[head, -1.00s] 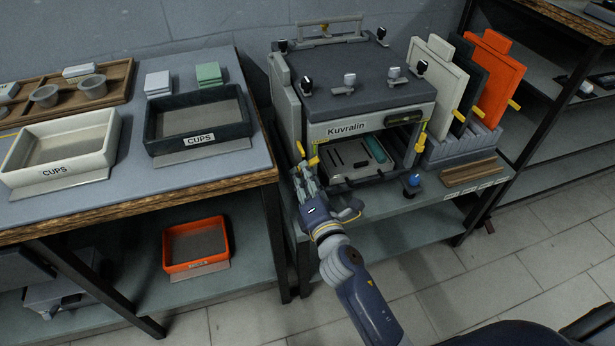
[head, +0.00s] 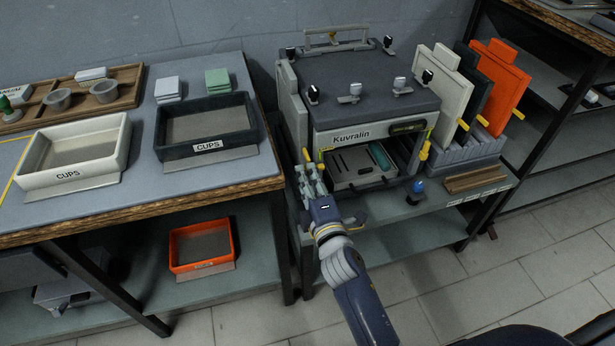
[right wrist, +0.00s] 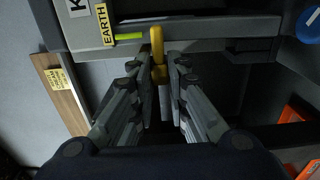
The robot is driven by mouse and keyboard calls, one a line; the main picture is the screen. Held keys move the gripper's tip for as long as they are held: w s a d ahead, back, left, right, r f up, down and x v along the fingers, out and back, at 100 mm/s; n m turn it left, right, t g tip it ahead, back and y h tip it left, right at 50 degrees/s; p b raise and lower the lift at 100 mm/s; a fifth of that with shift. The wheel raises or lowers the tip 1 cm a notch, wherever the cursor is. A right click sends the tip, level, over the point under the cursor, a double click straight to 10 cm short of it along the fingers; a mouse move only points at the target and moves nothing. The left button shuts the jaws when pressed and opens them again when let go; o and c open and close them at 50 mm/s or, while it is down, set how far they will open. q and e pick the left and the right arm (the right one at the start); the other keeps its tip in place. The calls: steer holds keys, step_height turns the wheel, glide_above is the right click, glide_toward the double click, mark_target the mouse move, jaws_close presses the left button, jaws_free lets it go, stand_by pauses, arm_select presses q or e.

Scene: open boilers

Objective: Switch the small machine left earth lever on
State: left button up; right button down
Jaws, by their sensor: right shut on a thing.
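The small machine (head: 372,92), a grey box marked Kuvralin, stands on a low bench. Its left yellow lever (head: 306,155) is at the left edge of the front opening, partly hidden by my fingers. My right gripper (head: 309,170) is shut on this lever. In the right wrist view the yellow lever (right wrist: 157,42) hangs between the fingertips of my right gripper (right wrist: 163,75), beside a yellow EARTH label (right wrist: 103,24) and a lime strip. A second yellow lever (head: 424,150) is at the opening's right edge. My left gripper is not in view.
A blue knob (head: 416,188) stands at the bench's front right. Upright panels, including an orange one (head: 497,82), stand right of the machine. A table at left holds a white CUPS tray (head: 118,160) and a dark CUPS tray (head: 253,137). The floor in front is clear.

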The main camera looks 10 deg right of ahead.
steer(key=shift+d, duration=0.1)
steer(key=c, duration=1.6)
jaws_free()
steer(key=shift+o, duration=0.2)
steer(key=shift+s, duration=0.1)
steer(key=s, duration=0.7)
steer(key=shift+s, duration=0.15)
steer(key=shift+d, duration=0.1)
